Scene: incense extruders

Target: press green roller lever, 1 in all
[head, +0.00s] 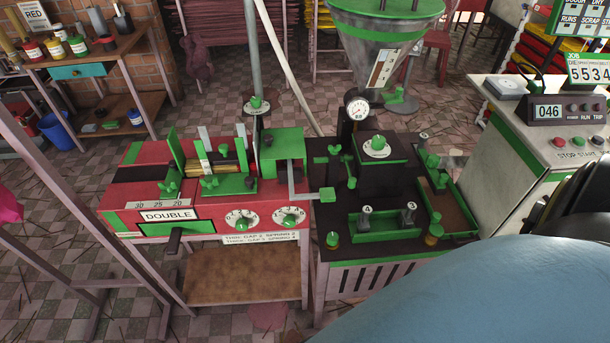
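A red machine (140,155) marked DOUBLE stands on a bench left of centre. On its top a brass-coloured roller (205,167) lies between green and grey upright plates. A green block (230,185) with small knobs sits in front of the roller. At the machine's right, a grey bent arm (295,185) runs from a green housing (282,145) to a green end piece (327,194). A black handle (175,240) sticks out below the label. I cannot tell which green part is the roller lever. Neither of my grippers is in view.
A black table (330,270) with green trays (385,232), a gauge (357,107) and a hopper (385,40) adjoins at right. A pale console (490,180) stands farther right. A large blue surface covers the bottom right. A shelf (100,60) with jars stands at upper left.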

